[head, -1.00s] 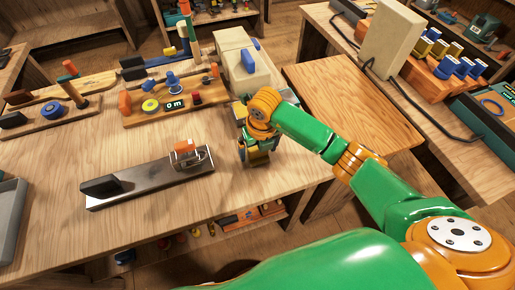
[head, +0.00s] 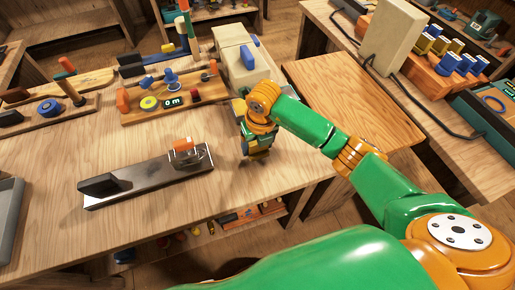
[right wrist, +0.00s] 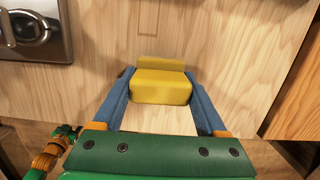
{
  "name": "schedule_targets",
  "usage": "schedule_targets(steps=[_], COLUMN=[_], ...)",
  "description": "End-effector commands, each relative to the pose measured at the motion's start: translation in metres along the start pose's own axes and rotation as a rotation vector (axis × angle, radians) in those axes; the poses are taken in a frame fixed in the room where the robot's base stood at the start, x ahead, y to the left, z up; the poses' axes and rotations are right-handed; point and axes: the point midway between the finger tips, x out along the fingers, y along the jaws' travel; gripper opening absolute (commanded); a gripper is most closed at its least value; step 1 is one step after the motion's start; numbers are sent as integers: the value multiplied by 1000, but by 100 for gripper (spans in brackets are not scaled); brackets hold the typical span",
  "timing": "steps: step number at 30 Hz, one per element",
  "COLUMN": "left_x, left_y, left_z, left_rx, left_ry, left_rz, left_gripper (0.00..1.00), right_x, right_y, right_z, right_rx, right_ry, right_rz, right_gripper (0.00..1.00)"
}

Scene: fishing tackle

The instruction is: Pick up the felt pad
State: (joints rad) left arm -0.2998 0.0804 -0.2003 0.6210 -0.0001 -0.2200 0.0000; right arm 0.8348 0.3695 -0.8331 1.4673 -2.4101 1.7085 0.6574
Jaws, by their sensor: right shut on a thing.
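The felt pad (right wrist: 161,86) appears in the right wrist view as a yellow block with a thinner yellow strip along its far side. My right gripper (right wrist: 162,92) has its two blue fingers on either side of the block and is shut on it. In the head view my right gripper (head: 258,152) points down over the right part of the wooden table, near its front edge. There the pad is mostly hidden by the gripper.
A long metal tool with a black block (head: 98,184) lies left of my gripper. A beige machine (head: 241,58) stands just behind it, and a board with knobs and a small display (head: 174,103) is at back left. The front middle of the table (head: 195,215) is clear.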

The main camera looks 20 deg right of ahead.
Motion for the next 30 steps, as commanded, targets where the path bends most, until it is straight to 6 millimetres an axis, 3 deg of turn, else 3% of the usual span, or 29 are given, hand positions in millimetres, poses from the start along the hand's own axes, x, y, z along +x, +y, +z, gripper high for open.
schedule_targets(steps=[2, 6, 9, 12, 18, 29, 30], left_x=[11, 13, 6, 2, 4, 4, 4], left_y=[0, 0, 0, 0, 0, 0, 0], left_z=[1, 1, 0, 0, 0, 1, 1], left_rx=[0, 0, 0, 0, -1, -1, -1], left_ry=[0, 1, 0, 0, 0, -1, -1], left_rz=[0, 0, 0, 0, 0, 0, 0], left_gripper=[50, 50, 50, 50, 50, 50, 50], right_x=[-14, -56, -88, -104, -122, -126, -126], right_y=[1, 26, 43, 66, 95, 101, 101], right_z=[3, -14, -27, -47, -72, -79, -79], right_rx=[-3, -8, -9, -12, -6, 0, 0], right_ry=[-8, -9, -10, -8, -4, 0, 0], right_rz=[1, 2, -2, -1, 1, 0, 0], right_gripper=[16, 16, 16, 16, 16, 16, 64])
